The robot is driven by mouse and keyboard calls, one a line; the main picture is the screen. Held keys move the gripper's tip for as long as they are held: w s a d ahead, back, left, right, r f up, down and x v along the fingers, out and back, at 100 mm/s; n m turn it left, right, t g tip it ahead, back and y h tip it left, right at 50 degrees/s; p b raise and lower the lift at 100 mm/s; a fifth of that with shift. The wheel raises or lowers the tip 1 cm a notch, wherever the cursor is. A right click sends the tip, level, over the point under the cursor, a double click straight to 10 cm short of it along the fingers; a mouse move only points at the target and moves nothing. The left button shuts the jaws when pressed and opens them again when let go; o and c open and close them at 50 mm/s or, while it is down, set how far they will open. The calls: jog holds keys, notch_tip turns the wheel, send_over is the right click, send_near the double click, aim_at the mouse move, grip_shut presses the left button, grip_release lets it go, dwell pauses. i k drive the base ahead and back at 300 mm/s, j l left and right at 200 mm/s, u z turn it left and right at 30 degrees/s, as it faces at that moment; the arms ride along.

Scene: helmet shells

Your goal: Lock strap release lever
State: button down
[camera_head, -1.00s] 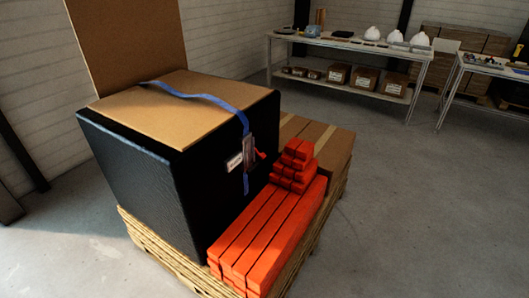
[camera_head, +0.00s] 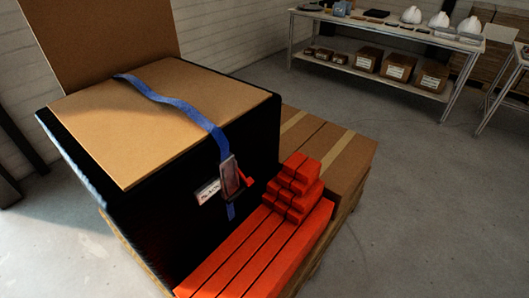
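A blue strap (camera_head: 178,101) runs over the cardboard top of a large black box (camera_head: 190,215) and down its side facing the orange bars. A ratchet buckle (camera_head: 231,177) sits on the strap on that side. A red release lever (camera_head: 246,177) sticks out to the right of the buckle; it seems to stand away from the buckle body, though the detail is small. A white label (camera_head: 207,192) is beside the buckle on the left. My gripper is not in the view.
Orange bars (camera_head: 245,255) lie in front of the black box, with short orange blocks (camera_head: 294,187) stacked on them. A taped cardboard box (camera_head: 347,160) is behind. A table (camera_head: 400,48) with white helmets stands at the back. The floor at the right is free.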

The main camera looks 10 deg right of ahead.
aim_at(249, 181)
jog(key=i+l, duration=0.25)
jog(key=i+l+u, duration=0.1)
jog(key=i+l, duration=0.2)
jog(key=l, duration=0.2)
jog(key=i+l, duration=0.25)
jog(key=i+l+u, duration=0.1)
jog(key=i+l, duration=0.15)
jog(key=l, duration=0.25)
jog(key=i+l, duration=0.25)
jog(key=l, duration=0.15)
jog(key=i+l, duration=0.25)
jog(key=l, duration=0.15)
jog(key=i+l+u, duration=0.1)
jog(key=i+l, duration=0.15)
jog(key=l, duration=0.2)
